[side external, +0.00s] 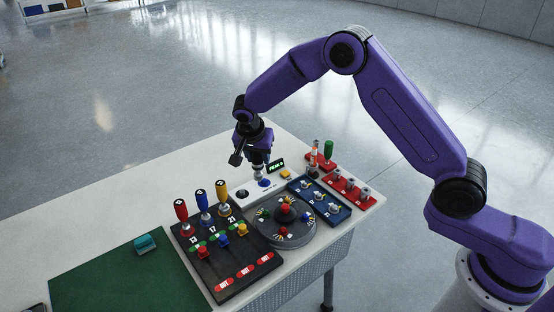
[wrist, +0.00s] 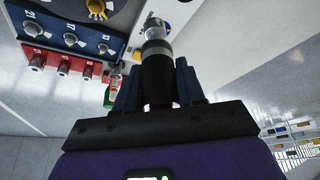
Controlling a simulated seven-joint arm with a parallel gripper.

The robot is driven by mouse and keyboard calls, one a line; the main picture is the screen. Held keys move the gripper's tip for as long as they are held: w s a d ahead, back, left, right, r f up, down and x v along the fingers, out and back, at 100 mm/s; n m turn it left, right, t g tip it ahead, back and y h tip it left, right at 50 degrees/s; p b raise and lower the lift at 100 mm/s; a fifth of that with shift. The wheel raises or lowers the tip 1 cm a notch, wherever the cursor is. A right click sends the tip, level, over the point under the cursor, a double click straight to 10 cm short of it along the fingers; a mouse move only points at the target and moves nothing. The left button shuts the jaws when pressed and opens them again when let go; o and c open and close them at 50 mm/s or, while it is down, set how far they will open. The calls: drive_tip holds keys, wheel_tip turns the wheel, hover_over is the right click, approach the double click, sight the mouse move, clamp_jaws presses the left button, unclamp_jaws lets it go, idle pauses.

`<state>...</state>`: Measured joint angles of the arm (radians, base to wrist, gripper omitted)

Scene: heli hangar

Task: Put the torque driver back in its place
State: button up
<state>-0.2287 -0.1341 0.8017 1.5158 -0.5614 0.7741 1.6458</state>
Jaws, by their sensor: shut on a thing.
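My gripper (side external: 257,149) is above the far part of the white table, pointing down. In the wrist view my gripper (wrist: 157,82) is shut on a dark cylindrical tool, which looks like the torque driver (wrist: 156,50), with a grey band and a silver tip. In the side view the driver (side external: 258,168) hangs below the fingers, near the blue button and small display; whether its tip touches anything is unclear. A red rack (side external: 318,158) at the far right holds a green-handled tool (side external: 328,149) and a slim orange-and-white one (side external: 314,153).
A teal block (side external: 145,243) sits at a green mat (side external: 125,280). The table's far left is clear.

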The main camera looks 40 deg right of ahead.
drive_tip(key=n, duration=0.1)
hover_over(242, 190)
drive_tip(key=shift+w+d+f, duration=0.1)
drive_tip(key=shift+w+f, duration=0.05)
drive_tip(key=shift+f, duration=1.1)
drive_tip(key=shift+w+d+f, duration=0.1)
drive_tip(key=shift+f, duration=1.15)
drive_tip(key=shift+f, duration=1.05)
drive_tip(key=o, duration=1.1)
drive_tip(key=shift+o, duration=0.2)
wheel_tip(242, 190, up, 8)
drive_tip(key=shift+f, duration=0.25)
drive_tip(key=shift+s, duration=0.1)
